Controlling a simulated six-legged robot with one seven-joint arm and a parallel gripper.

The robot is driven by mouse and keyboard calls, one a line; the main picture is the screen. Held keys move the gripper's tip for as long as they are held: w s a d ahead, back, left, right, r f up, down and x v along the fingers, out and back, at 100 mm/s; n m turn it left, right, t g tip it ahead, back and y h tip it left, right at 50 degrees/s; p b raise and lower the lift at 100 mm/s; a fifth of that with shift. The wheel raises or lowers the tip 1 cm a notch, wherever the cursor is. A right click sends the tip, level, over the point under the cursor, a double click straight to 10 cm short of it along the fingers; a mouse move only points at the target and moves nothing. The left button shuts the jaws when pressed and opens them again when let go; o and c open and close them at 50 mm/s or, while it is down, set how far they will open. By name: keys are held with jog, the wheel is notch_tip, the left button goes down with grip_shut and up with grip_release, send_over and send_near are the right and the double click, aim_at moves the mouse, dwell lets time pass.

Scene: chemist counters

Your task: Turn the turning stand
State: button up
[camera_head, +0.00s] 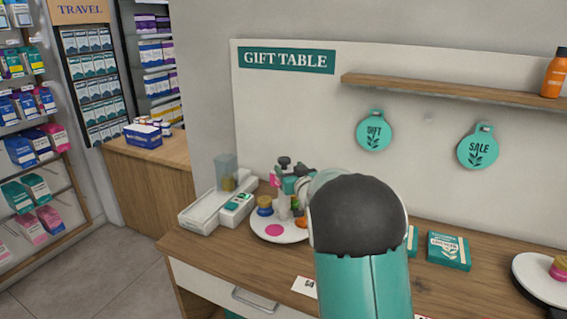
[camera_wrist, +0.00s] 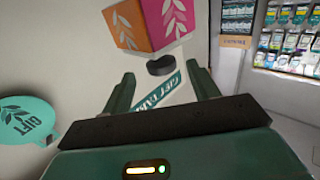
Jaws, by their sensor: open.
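A round white stand (camera_head: 262,228) with a pink spot sits on the wooden gift table, partly hidden by my arm. Small jars stand on it, including a blue and gold one (camera_head: 264,205) and an orange one (camera_head: 301,222). My gripper (camera_head: 290,172) is over this stand, largely hidden behind my arm. In the wrist view my gripper (camera_wrist: 162,88) is open, with nothing visibly held between its fingers. An orange and magenta box (camera_wrist: 150,22) with leaf prints and a dark round piece (camera_wrist: 160,66) show just beyond the fingertips; contact cannot be told.
A white tray (camera_head: 203,212) and a clear bin (camera_head: 227,172) are left of the stand. Teal boxes (camera_head: 449,251) and another round white stand (camera_head: 540,284) are to the right. A wall with a shelf (camera_head: 440,90) and hanging teal tags (camera_head: 374,131) rises behind.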

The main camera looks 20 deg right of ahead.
aim_at(287, 164)
jog(key=w, duration=0.5)
jog(key=shift+w, duration=0.25)
grip_shut()
